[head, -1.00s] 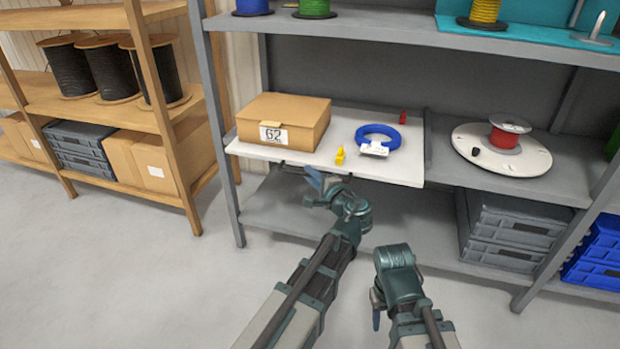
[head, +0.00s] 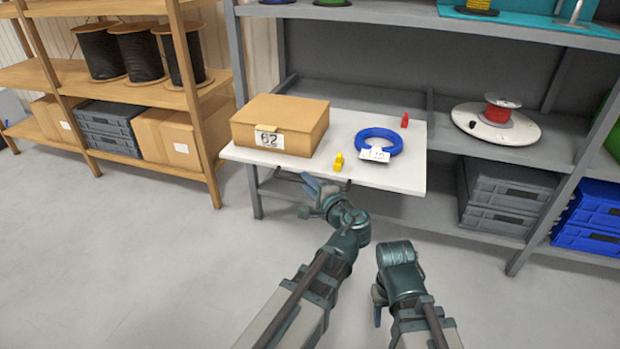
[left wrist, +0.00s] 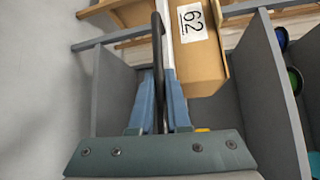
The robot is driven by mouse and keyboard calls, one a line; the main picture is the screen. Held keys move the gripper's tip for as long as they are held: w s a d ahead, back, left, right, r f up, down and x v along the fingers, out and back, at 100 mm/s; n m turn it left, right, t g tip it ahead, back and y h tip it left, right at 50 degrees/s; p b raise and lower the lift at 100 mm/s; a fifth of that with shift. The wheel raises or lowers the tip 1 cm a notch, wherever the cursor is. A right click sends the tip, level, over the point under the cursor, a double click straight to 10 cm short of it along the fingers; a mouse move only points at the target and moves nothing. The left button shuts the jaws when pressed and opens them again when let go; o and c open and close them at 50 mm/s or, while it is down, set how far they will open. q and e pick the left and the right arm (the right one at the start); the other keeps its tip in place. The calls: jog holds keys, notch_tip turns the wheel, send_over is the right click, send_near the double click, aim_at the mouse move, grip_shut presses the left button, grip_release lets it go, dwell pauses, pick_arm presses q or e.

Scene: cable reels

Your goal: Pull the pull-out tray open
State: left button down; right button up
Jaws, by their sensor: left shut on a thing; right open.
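The pull-out tray (head: 400,178) is a white board that juts out from the grey shelf unit. On it are a cardboard box (head: 280,122) labelled 62, a blue cable coil (head: 379,140) with a white tag, a yellow piece (head: 339,162) and a red piece (head: 405,120). My left gripper (head: 308,182) is at the tray's front edge. In the left wrist view its blue fingers (left wrist: 158,100) are shut on the tray's dark handle (left wrist: 158,60). My right gripper (head: 377,305) is low in front of the shelf, away from the tray, with its fingertips mostly hidden.
A white reel with red cable (head: 497,122) stands on the shelf right of the tray. Grey crates (head: 508,197) and blue crates (head: 590,220) are below. A wooden rack (head: 200,110) with black reels stands at the left. The floor in front is clear.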

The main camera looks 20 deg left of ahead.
pick_arm(q)
jog(key=c, duration=0.9)
grip_release()
